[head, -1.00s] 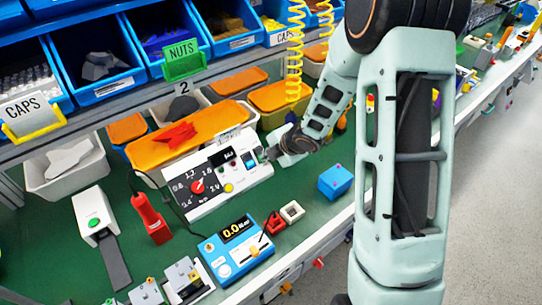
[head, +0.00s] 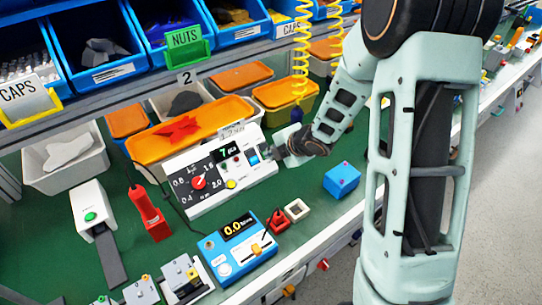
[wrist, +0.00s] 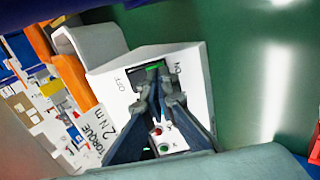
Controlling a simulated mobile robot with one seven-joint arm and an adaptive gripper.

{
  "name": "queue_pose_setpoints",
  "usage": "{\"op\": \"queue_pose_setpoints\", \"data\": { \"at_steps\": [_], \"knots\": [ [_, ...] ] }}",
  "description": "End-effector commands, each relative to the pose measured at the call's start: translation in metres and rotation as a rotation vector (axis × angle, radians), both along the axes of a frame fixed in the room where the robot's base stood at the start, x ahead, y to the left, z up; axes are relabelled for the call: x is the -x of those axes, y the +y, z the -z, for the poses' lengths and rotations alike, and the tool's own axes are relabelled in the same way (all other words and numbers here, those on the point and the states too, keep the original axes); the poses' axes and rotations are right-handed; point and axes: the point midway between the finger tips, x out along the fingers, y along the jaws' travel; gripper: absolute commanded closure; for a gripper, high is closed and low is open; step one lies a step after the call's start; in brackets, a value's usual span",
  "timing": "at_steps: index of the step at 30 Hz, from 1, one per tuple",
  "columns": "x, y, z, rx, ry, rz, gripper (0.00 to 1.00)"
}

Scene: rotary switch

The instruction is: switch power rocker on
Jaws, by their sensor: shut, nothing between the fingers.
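The white control box (head: 206,203) stands on the green bench, with a red rotary knob (head: 199,183) and a small display (head: 226,152) showing a green figure. In the wrist view, the power rocker (wrist: 154,67) sits in a dark frame between the labels OFF on the left and ON on the right; green shows on it. My gripper (wrist: 158,82) is shut and empty, with its fingertips over the rocker and hiding part of it. Contact cannot be told. In the head view my gripper (head: 277,154) is at the box's right end.
A blue block (head: 341,180) lies right of the box. Orange-topped bins (head: 190,132) stand close behind. Bare bench lies between box and blue block.

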Motion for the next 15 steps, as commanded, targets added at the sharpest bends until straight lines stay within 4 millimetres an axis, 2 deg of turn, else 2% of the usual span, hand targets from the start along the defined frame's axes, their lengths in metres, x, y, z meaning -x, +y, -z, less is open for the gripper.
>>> {"op": "queue_pose_setpoints", "data": {
  "at_steps": [15],
  "knots": [
    [0.0, 0.0, -0.017, 0.001, 0.001, -0.002, 1.0]
  ]
}}
